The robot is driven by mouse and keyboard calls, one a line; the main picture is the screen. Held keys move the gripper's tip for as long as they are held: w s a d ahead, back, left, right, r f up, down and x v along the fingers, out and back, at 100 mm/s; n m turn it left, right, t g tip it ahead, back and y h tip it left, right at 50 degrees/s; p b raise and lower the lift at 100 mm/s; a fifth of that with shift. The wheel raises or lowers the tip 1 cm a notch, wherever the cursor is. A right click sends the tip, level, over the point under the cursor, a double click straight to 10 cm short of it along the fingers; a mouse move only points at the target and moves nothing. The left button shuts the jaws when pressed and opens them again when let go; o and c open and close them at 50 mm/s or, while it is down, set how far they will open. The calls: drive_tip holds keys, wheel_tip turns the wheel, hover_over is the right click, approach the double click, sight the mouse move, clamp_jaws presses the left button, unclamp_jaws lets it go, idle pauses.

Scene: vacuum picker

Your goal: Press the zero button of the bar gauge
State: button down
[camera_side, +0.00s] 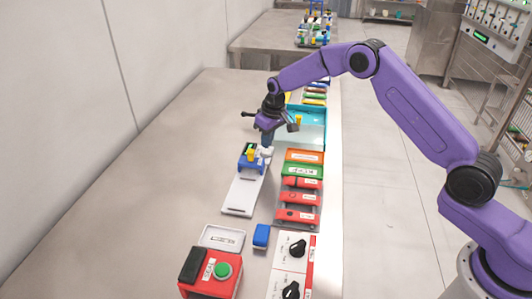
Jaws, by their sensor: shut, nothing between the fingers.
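My gripper (266,143) points down, shut and empty, over the middle of the table. Its tip is close beside a small blue unit with a yellow part (248,158) at the far end of a white plate (243,195). I cannot tell whether the tip touches that unit or the small white piece next to it. No part is readably marked as the bar gauge or its zero button. A red box (207,284) with a round green button (222,270) and a dark block stands at the near edge; its label is too small to read.
Right of the plate lie red, green and orange labelled blocks (300,185). A teal tray (316,128) is behind them. Nearer are a blue block (261,236), a white tray (222,239) and a white panel with black knobs (290,268). The table's left side (140,170) is clear.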

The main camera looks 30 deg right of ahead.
sight(267, 152)
drive_tip(key=shift+r, duration=2.1)
drive_tip(key=s+a+r+n+g, duration=0.15)
drive_tip(key=s+a+r, duration=0.3)
drive_tip(key=s, duration=0.65)
drive_tip(key=s+a+r+n, duration=0.3)
drive_tip(key=s+r, duration=0.2)
drive_tip(key=s, duration=0.6)
drive_tip(key=s+d+n, duration=0.2)
drive_tip(key=s+d, duration=0.3)
drive_tip(key=s, duration=0.8)
drive_tip(key=s+d+n, duration=0.3)
drive_tip(key=s+d, duration=0.3)
drive_tip(key=s, duration=0.8)
drive_tip(key=shift+f, duration=0.15)
